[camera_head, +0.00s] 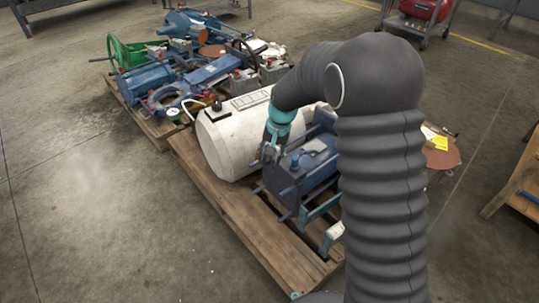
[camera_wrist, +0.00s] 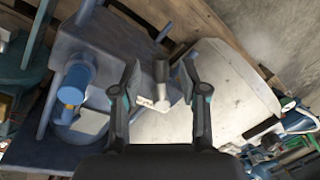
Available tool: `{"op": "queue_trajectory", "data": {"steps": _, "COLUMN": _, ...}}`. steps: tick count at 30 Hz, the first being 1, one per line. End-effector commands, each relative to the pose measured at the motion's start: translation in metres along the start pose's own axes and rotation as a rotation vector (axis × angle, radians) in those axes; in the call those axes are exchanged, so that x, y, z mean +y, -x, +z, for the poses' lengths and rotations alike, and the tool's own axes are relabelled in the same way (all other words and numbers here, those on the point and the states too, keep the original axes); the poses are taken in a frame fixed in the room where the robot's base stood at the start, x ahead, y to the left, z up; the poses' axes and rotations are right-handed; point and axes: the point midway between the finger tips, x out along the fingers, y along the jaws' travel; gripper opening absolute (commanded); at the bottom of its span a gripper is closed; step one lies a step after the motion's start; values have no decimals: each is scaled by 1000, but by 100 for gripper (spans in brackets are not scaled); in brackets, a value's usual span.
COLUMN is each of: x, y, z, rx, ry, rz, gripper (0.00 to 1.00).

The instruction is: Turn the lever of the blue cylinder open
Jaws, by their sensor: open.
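The blue cylinder (camera_head: 312,165) is a boxy blue body with rods, lying on the wooden pallet beside the white tank. In the wrist view its blue body (camera_wrist: 105,45) fills the left side, with a round blue fitting on it. My gripper (camera_head: 268,153) is low over the near end, between the blue body and the tank. In the wrist view my gripper (camera_wrist: 161,68) is open, its fingers on either side of a short grey post (camera_wrist: 160,72). I cannot tell whether this post is the lever, or whether a finger touches it.
The white tank (camera_head: 222,140) lies close on the left; it also shows in the wrist view (camera_wrist: 220,90). The wooden pallet (camera_head: 240,220) carries both. A second pallet behind holds blue machine parts and a green wheel (camera_head: 118,52). Floor at left is clear.

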Motion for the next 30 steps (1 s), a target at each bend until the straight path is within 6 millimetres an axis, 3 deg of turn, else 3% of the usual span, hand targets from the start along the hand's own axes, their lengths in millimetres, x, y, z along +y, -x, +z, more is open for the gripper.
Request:
{"op": "queue_trajectory", "data": {"steps": 5, "x": 0, "y": 16, "z": -1, "rx": 2, "ry": 0, "rz": -1, "gripper": 43}}
{"op": "queue_trajectory", "data": {"steps": 18, "x": -1, "y": 97, "z": -1, "rx": 4, "ry": 1, "rz": -1, "gripper": 43}}
{"op": "queue_trajectory", "data": {"steps": 24, "x": 0, "y": 116, "z": 0, "rx": 1, "ry": 1, "rz": 0, "gripper": 43}}
{"op": "queue_trajectory", "data": {"steps": 30, "x": 0, "y": 120, "z": 0, "rx": 1, "ry": 1, "rz": 0, "gripper": 43}}
